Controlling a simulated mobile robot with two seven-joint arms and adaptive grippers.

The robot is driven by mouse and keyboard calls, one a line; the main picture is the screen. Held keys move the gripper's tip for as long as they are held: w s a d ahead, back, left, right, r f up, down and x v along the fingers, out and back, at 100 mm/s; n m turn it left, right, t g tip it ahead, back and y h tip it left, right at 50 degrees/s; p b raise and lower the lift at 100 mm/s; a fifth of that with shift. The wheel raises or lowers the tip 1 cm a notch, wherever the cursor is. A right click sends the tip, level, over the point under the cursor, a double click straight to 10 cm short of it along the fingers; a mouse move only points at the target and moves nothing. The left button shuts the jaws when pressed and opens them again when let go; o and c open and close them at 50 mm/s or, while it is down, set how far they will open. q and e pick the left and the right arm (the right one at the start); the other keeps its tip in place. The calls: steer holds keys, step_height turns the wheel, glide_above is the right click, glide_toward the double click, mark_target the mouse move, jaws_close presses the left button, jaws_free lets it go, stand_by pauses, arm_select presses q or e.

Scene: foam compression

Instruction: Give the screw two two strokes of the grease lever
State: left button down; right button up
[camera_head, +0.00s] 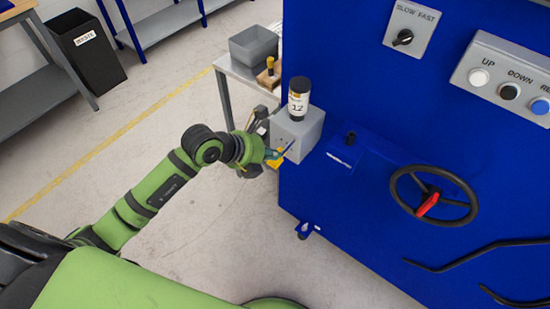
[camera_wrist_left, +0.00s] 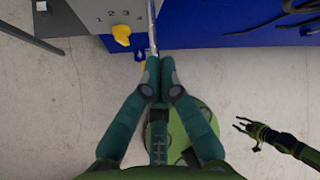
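The grey grease unit (camera_head: 296,134) is fixed to the blue machine's left side, with a cartridge (camera_head: 299,99) labelled 12 standing on top. In the left wrist view its face carries the numbers 1 to 4 above a yellow selector knob (camera_wrist_left: 121,34). The thin, shiny grease lever (camera_wrist_left: 152,28) runs down from the unit to my left fingertips. My left gripper (camera_wrist_left: 158,72) is closed around the lever's end; it also shows in the head view (camera_head: 270,157). My right gripper (camera_wrist_left: 241,124) hangs with its fingers apart over the floor, away from the unit.
The blue machine (camera_head: 350,245) fills the right, with a black handwheel (camera_head: 466,204) and push buttons. A small table (camera_head: 233,69) with a grey bin (camera_head: 254,45) stands behind the unit. A black waste bin (camera_head: 88,60) is far left. The floor between is clear.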

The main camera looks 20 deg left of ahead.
arm_select(q)
steer(key=shift+f+b, duration=0.7)
steer(key=shift+f, duration=0.35)
stand_by(0.5)
steer(key=shift+r, duration=0.1)
stand_by(0.5)
steer(key=shift+r+p, duration=1.55)
steer(key=shift+r, duration=0.15)
steer(key=shift+r, duration=0.1)
step_height(320, 180, up, 5)
steer(key=p, duration=0.4)
